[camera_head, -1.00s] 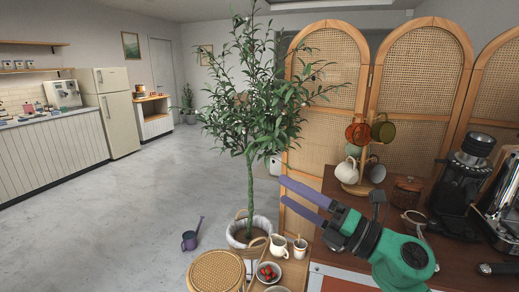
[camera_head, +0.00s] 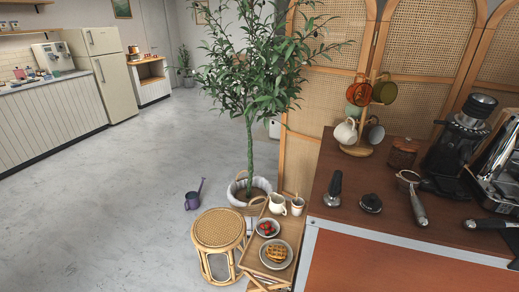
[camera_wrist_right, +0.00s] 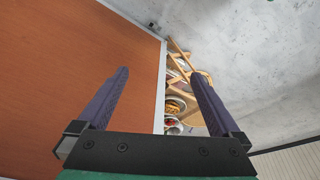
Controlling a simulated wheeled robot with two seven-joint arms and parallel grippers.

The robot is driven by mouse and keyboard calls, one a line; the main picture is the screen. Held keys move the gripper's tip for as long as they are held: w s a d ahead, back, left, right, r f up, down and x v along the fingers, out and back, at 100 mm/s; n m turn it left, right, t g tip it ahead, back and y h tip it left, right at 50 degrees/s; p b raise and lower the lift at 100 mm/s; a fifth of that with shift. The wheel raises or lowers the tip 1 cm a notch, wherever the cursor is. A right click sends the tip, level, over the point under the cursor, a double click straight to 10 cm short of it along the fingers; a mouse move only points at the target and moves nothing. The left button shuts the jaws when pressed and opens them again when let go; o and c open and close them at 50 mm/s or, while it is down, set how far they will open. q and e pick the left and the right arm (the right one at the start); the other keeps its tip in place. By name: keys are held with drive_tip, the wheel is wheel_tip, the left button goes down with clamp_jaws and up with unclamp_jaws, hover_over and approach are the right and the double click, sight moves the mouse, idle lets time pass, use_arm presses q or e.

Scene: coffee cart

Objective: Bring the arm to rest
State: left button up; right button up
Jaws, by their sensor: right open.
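My right gripper (camera_wrist_right: 158,100) shows in the right wrist view with its two purple fingers spread wide and nothing between them. It hangs beside the cart's orange-brown panel (camera_wrist_right: 75,60), which fills the left of that view. The right arm and gripper are out of the head view. My left gripper is in neither view. In the head view the cart's wooden top (camera_head: 345,205) carries a tamper (camera_head: 333,188), a small dark round item (camera_head: 371,203), a portafilter (camera_head: 413,195) and a grinder (camera_head: 460,140).
A mug tree (camera_head: 358,148) with several mugs stands at the cart's back. Left of the cart are a small wooden table (camera_head: 255,262) with waffles (camera_head: 276,253) and strawberries, a rattan stool (camera_head: 218,230) and a potted tree (camera_head: 248,185).

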drive_tip(key=s+f+g, duration=0.1)
drive_tip(key=s+f, duration=0.1)
drive_tip(key=f, duration=0.8)
drive_tip(key=s+f, duration=0.2)
drive_tip(key=f, duration=0.9)
drive_tip(key=s+d+f+g, duration=0.1)
drive_tip(key=s+d+f, duration=0.2)
drive_tip(key=s+f, duration=0.9)
drive_tip(key=s, duration=0.3)
drive_tip(key=shift+s+f, duration=0.3)
drive_tip(key=shift+f, duration=0.05)
